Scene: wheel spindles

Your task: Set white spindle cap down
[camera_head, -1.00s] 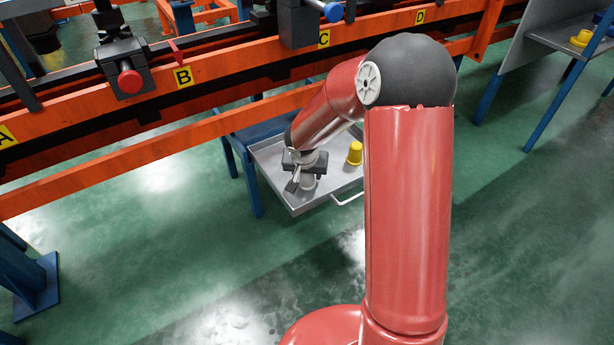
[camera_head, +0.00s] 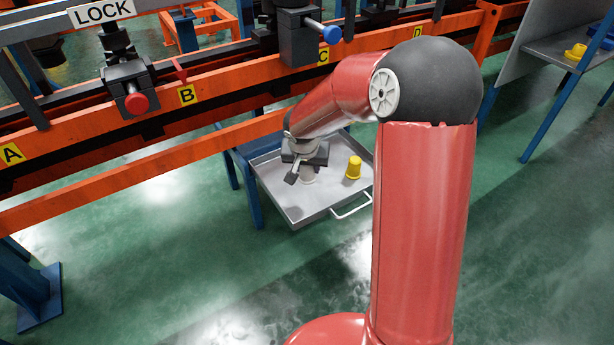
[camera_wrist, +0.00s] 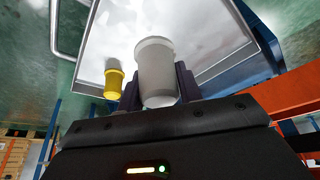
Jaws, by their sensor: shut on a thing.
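The white spindle cap (camera_wrist: 156,72) is held between the two dark fingers of my gripper (camera_wrist: 160,85) in the wrist view. In the head view my gripper (camera_head: 303,170) is over the grey tray (camera_head: 293,212), pointing down. Only the lower part of the white cap (camera_head: 308,175) shows below it there. The cap is at or just above the tray floor; I cannot tell whether it touches. The wrist view also shows the tray (camera_wrist: 100,30) behind the cap.
A yellow cap (camera_head: 354,168) stands upright in the tray, right of my gripper. The tray has raised rims and a front handle (camera_head: 352,207). An orange rail (camera_head: 130,172) runs behind it. Another yellow cap (camera_head: 576,51) sits on a shelf at far right.

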